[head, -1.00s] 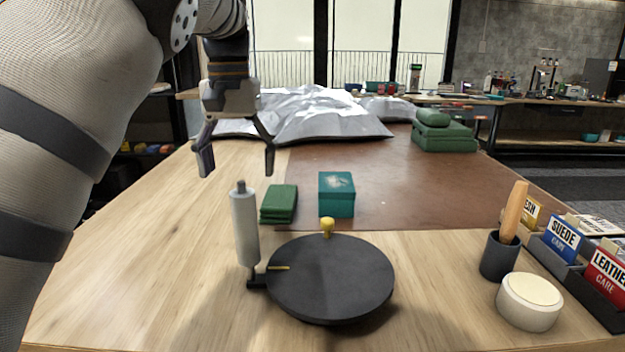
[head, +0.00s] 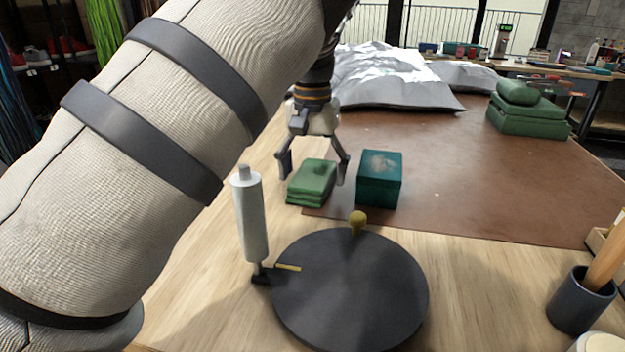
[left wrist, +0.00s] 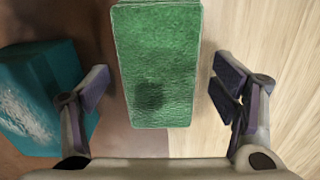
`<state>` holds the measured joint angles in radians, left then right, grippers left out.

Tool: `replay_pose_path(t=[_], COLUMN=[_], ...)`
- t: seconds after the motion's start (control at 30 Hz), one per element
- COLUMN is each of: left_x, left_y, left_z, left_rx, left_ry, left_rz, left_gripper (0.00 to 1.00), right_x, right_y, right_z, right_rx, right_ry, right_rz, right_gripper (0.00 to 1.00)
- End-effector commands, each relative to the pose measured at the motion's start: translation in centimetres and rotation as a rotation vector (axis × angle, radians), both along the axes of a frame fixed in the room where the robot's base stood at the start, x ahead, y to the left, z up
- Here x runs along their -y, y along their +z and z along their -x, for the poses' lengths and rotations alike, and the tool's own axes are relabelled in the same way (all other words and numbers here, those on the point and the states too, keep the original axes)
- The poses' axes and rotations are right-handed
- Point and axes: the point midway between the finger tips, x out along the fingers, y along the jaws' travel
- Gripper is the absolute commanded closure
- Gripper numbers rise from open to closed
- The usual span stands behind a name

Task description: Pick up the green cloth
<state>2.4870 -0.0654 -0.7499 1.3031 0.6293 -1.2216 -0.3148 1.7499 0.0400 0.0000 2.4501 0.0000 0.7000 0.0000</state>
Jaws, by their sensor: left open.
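The green cloth (head: 312,178) is a folded stack lying on the table, beside the left edge of the brown mat. My left gripper (head: 313,170) is open, with its fingers spread to either side of the cloth. In the left wrist view the cloth (left wrist: 158,70) lies between the two open fingers (left wrist: 162,95), with a gap on each side. The jaws are empty. I cannot tell exactly how far the fingertips are above the table. My right gripper is not in view.
A teal box (head: 379,178) stands close to the right of the cloth, near one finger. A black round turntable (head: 350,290) with a grey-white cylinder (head: 250,215) at its left is in front. More green folded cloths (head: 528,115) lie at the back right.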

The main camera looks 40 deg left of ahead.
Motion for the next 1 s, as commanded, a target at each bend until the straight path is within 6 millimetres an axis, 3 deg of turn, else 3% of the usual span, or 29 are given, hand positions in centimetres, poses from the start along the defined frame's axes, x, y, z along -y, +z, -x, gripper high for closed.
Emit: replay_pose_path(t=[0.27, 0.5, 0.83, 1.0], left_x=[0.0, 0.0, 0.0, 0.0], left_y=[-0.8, -0.8, -0.6, 1.8], left_z=[0.0, 0.0, 0.0, -0.1], left_rx=[0.001, 0.001, 0.001, 0.003], left_ry=[0.000, 0.000, 0.000, 0.000], left_rz=[0.000, 0.000, 0.000, 0.000], left_gripper=[0.20, 0.71, 0.71, 0.71], right_x=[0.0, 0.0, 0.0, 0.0], right_y=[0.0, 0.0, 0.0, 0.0], right_z=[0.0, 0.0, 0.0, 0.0], right_rx=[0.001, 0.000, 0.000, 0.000], right_ry=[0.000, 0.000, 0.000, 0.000], right_rz=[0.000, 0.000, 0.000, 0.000], right_gripper=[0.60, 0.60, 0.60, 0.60])
